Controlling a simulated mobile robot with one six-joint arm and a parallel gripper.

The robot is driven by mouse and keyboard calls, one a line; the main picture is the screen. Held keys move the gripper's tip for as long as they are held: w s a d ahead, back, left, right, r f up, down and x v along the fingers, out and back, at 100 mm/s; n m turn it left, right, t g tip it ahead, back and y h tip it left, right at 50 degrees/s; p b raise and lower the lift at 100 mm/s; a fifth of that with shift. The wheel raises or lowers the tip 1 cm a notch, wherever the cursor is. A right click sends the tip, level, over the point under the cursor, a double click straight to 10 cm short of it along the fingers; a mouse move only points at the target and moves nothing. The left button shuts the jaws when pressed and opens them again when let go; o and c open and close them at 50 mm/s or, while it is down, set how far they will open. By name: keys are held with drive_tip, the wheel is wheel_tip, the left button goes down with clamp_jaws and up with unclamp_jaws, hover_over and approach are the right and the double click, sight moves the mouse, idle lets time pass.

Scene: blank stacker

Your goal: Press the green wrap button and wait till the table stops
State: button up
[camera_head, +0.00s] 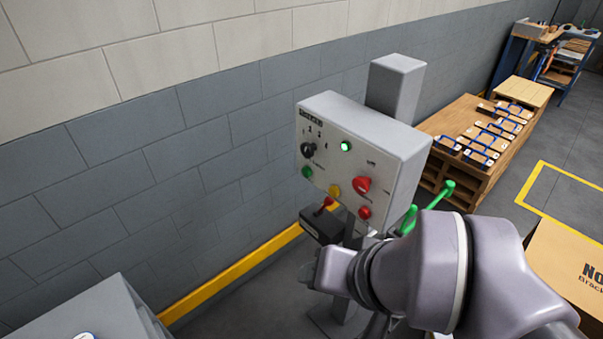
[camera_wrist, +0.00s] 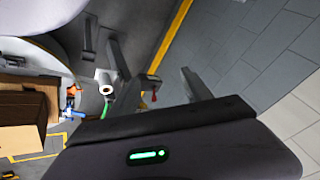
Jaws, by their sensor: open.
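A grey control box (camera_head: 375,130) stands on a post by the wall in the head view. A green button (camera_head: 307,172) is at the lower left of its face. A brightly lit green lamp (camera_head: 345,146) is higher on the face. The labels are too small to read. My arm rises at the lower right, below and to the right of the box; my fingertips cannot be made out there. In the wrist view my gripper (camera_wrist: 157,82) has its two fingers spread, with nothing held between them. The turning table is not clearly identifiable in either view.
The panel also bears a black knob (camera_head: 307,150), a yellow button (camera_head: 334,190), a red mushroom button (camera_head: 363,185) and a smaller red button (camera_head: 364,212). A black box with a red lever (camera_head: 322,226) juts out below.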

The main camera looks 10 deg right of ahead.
idle(0.4)
clamp_jaws()
idle(1.5)
